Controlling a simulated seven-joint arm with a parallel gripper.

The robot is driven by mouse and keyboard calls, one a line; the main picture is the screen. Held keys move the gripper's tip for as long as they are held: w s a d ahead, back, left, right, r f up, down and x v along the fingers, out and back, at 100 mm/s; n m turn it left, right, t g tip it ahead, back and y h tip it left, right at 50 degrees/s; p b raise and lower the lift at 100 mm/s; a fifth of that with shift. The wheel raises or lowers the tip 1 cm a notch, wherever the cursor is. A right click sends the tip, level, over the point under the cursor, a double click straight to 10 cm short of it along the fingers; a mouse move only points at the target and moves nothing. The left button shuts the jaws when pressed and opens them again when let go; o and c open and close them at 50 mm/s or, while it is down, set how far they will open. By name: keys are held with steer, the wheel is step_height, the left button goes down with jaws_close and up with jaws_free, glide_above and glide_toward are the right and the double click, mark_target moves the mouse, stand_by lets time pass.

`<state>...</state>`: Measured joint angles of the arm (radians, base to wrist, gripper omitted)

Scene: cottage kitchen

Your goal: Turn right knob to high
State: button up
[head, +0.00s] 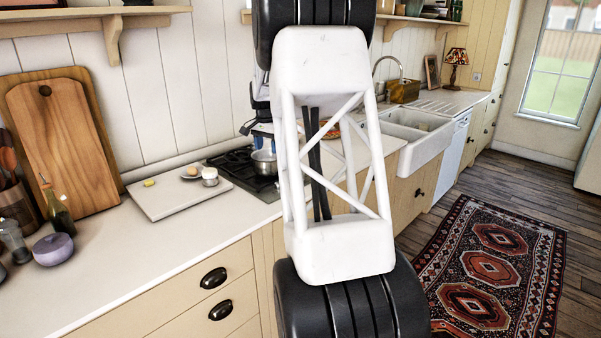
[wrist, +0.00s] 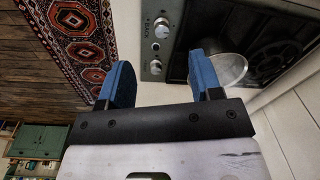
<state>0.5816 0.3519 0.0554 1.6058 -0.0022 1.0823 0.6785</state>
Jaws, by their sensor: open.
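Two silver knobs sit on the dark cooktop's control strip in the wrist view, an upper knob (wrist: 162,28) and a lower knob (wrist: 155,67). Lettering shows beside the upper one. I cannot tell surely which is the right knob or how each is set. My gripper (wrist: 160,60) is open, its two blue fingers apart. The lower knob shows in the gap between the fingertips, and I see no contact. In the head view a blue part of my gripper (head: 262,129) shows above the cooktop (head: 236,166), and my arm hides the knobs.
A metal pot (head: 264,163) stands on the cooktop, close behind one finger in the wrist view (wrist: 232,70). A white board (head: 178,196) with small items lies left of the cooktop. The sink (head: 425,135) is to the right.

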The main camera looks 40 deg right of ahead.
steer(key=d+f+m, duration=0.1)
steer(key=d+f, duration=0.2)
steer(key=d, duration=0.3)
steer(key=w+d+f+m, duration=0.1)
steer(key=d+f, duration=0.2)
steer(key=d, duration=0.3)
steer(key=w+d+f+m, duration=0.1)
steer(key=d+f, duration=0.2)
steer(key=d, duration=0.3)
steer(key=shift+d+f+m, duration=0.3)
steer(key=shift+d+f, duration=0.05)
steer(key=shift+d, duration=0.05)
steer(key=shift+f, duration=0.2)
steer(key=shift+f, duration=3.7)
steer(key=shift+c, duration=0.4)
steer(key=c, duration=0.8)
steer(key=shift+c, duration=0.2)
